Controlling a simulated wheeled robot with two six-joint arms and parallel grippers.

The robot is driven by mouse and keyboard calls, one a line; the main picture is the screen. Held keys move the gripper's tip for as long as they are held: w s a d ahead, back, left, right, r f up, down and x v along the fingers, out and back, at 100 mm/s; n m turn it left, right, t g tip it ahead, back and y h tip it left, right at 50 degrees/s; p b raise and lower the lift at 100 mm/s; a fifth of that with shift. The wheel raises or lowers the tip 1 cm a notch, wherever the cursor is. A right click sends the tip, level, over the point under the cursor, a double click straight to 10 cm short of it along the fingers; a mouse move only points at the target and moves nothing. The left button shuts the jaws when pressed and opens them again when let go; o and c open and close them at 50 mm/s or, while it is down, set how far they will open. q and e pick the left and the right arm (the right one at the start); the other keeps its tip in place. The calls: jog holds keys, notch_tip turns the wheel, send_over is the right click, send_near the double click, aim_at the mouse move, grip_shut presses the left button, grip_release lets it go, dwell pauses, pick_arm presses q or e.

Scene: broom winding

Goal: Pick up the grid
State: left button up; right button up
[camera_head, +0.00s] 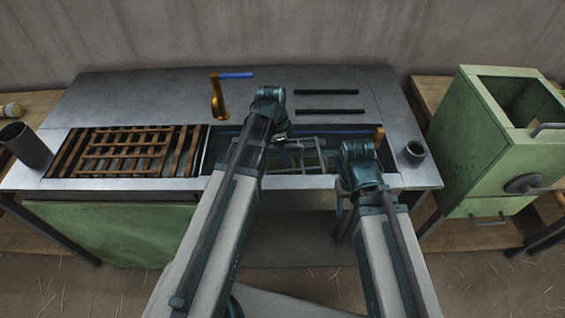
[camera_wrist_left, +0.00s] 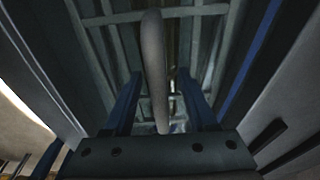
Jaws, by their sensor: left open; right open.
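A grey metal grid (camera_head: 312,158) lies in the sink basin of the metal table in the head view. Its bars also fill the upper part of the left wrist view (camera_wrist_left: 100,20). My left gripper (camera_head: 291,152) is over the basin, largely hidden behind its own arm. In the left wrist view its blue fingers (camera_wrist_left: 160,103) are open. A rounded grey bar (camera_wrist_left: 154,65) runs between them; contact cannot be judged. My right gripper (camera_head: 342,200) is at the basin's right front, mostly hidden by its arm, and open.
A rusty brown grate (camera_head: 125,150) lies over the table's left opening. A brass tap (camera_head: 219,100) with a blue lever stands behind the basin. A metal cup (camera_head: 25,145) is at the left edge, and a green cabinet (camera_head: 480,150) stands at the right.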

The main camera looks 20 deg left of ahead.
pick_arm(q)
jog(key=shift+r, duration=0.1)
grip_shut()
dwell(1.2)
